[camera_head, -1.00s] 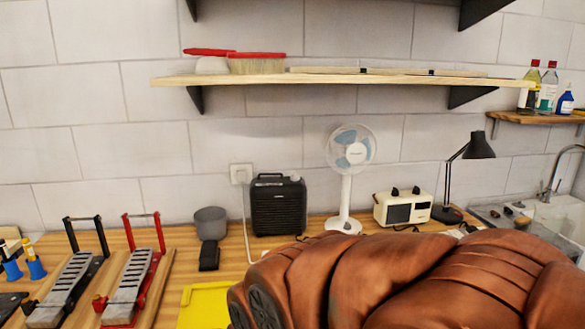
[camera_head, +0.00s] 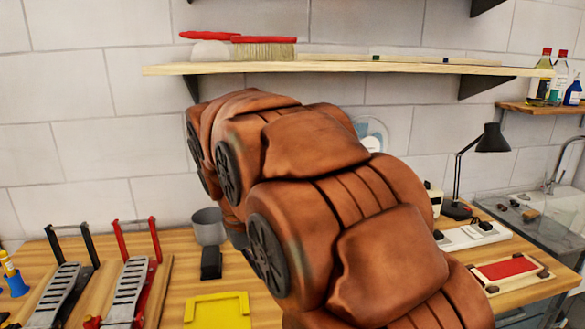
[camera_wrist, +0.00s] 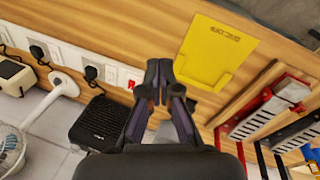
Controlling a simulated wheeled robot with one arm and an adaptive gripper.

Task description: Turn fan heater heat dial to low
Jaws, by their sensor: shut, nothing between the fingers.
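The black fan heater (camera_wrist: 97,125) shows in the wrist view at the lower left, seen from above at a slant, beside my gripper. Its heat dial cannot be made out. In the head view my brown arm covers the heater. My gripper (camera_wrist: 158,82) shows in the wrist view with its dark fingers shut together and empty. The fingertips are to the right of the heater in the picture and apart from it, over the bench. In the head view the gripper is hidden behind the arm.
A power strip with plugs (camera_wrist: 82,62) lies near the heater. A white fan (camera_wrist: 64,84) stands to its left in the wrist view. A yellow plate (camera_wrist: 214,52) and red-framed pedal (camera_wrist: 262,118) are on the right. A wooden shelf (camera_head: 330,68) runs above my arm.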

